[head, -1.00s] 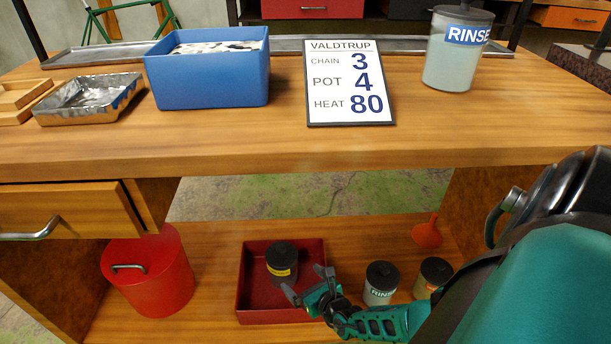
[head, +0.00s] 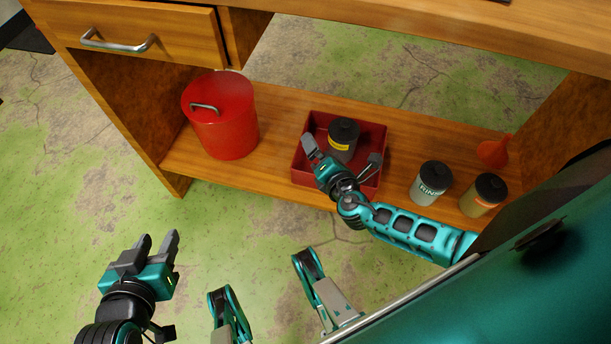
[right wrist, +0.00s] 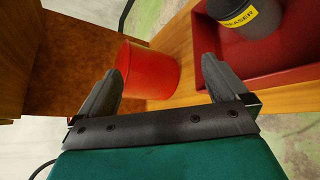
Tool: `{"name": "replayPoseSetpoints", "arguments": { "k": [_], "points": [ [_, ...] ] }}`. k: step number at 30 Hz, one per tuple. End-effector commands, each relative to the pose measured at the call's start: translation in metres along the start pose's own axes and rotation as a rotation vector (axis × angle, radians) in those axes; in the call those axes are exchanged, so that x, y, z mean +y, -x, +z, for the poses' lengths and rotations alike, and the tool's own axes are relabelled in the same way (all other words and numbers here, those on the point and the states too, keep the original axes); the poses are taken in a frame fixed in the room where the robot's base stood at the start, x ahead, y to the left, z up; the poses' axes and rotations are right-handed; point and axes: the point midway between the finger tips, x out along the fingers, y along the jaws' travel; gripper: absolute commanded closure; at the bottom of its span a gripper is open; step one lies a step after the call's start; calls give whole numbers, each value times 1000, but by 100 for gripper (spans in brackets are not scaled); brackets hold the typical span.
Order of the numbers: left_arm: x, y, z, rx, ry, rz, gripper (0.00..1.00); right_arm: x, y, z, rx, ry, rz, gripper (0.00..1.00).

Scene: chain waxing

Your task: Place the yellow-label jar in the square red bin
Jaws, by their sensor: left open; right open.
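The yellow-label jar (head: 343,136) is dark with a black lid. It stands upright inside the square red bin (head: 303,178) on the low shelf. In the right wrist view the jar (right wrist: 248,22) shows at the top right, inside the bin (right wrist: 285,72), its label partly readable as "EASER". My right gripper (head: 342,153) is open and empty at the bin's front side, its fingers apart from the jar. In the right wrist view its fingers (right wrist: 158,72) have nothing between them. My left gripper (head: 159,240) is open and empty over the floor at the lower left.
A RINSE jar (head: 432,185), an orange-label jar (head: 483,195) and an orange funnel (head: 494,152) stand to the right. A drawer (head: 140,30) is above.

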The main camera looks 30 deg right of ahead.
Motion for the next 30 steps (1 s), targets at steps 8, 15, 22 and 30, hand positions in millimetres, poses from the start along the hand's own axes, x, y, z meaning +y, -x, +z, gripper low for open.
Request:
{"name": "replayPoseSetpoints", "arguments": {
  "k": [8,15,22,30],
  "points": [
    [0,0,0,-1,0,1,57,114,60,12,95,-872,4,0],
    [1,0,0,-2,-1,2,57,103,109,-13,210,-1559,-278,0],
    [1,0,0,-2,-1,2,57,101,141,-27,266,-1961,-469,0],
    [1,0,0,-2,-1,2,57,103,148,-29,279,-2050,-510,0]
  ]
}}
